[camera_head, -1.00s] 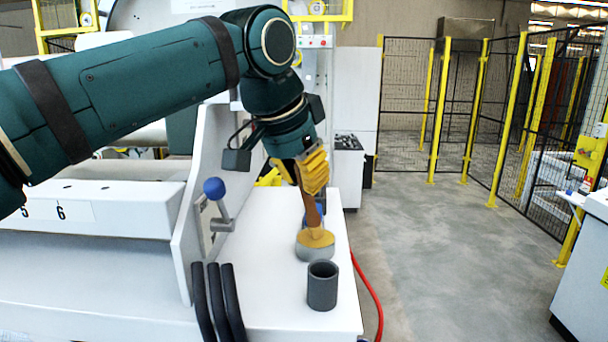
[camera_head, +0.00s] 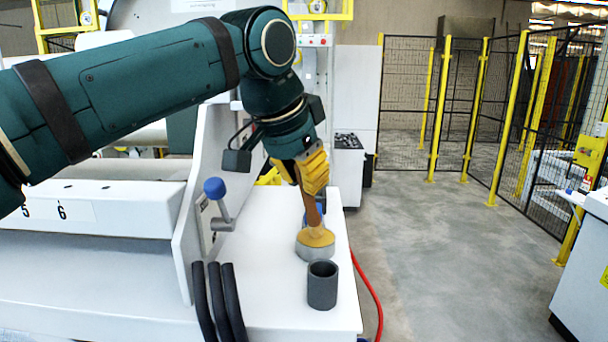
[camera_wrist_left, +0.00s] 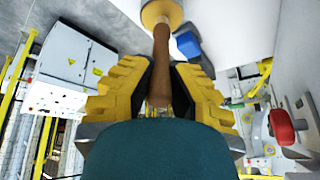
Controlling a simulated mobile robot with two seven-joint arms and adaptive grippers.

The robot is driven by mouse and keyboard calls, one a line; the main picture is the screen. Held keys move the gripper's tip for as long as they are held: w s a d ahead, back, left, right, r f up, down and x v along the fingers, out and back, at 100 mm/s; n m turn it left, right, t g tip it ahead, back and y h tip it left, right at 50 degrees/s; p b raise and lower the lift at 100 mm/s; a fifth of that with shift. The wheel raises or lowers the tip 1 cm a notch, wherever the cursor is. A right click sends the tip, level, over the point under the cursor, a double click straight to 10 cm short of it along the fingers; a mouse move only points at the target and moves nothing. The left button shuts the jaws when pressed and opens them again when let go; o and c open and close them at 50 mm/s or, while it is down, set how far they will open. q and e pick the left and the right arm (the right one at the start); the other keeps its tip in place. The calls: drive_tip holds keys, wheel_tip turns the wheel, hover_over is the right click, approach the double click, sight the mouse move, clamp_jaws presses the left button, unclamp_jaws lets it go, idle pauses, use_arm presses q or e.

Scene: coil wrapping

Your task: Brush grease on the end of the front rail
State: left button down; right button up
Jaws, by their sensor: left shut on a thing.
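My left gripper (camera_head: 306,176) has yellow fingers and is shut on the wooden handle of a brush (camera_head: 312,208), which points downward. The handle also shows between the fingers in the left wrist view (camera_wrist_left: 161,65). The brush's yellowish lower end is at a low round grey tin (camera_head: 316,253) on the white table top; I cannot tell how deep it reaches. A white beam marked 5 and 6 (camera_head: 130,212) lies at the left; I cannot tell whether it is the front rail. My right gripper is not in view.
A dark grey open cup (camera_head: 322,286) stands in front of the tin. A blue object shows behind the brush (camera_wrist_left: 188,42). A blue-knobbed lever (camera_head: 217,195) and several black bars (camera_head: 217,300) are to the left. A red hose (camera_head: 368,290) hangs at the right edge.

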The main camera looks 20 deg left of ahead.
use_arm(q)
drive_tip(key=shift+r+p, duration=1.2)
drive_tip(key=shift+p, duration=0.05)
drive_tip(key=shift+w+r+p, duration=0.1)
drive_tip(key=shift+r+p, duration=0.55)
drive_tip(key=shift+r, duration=1.6)
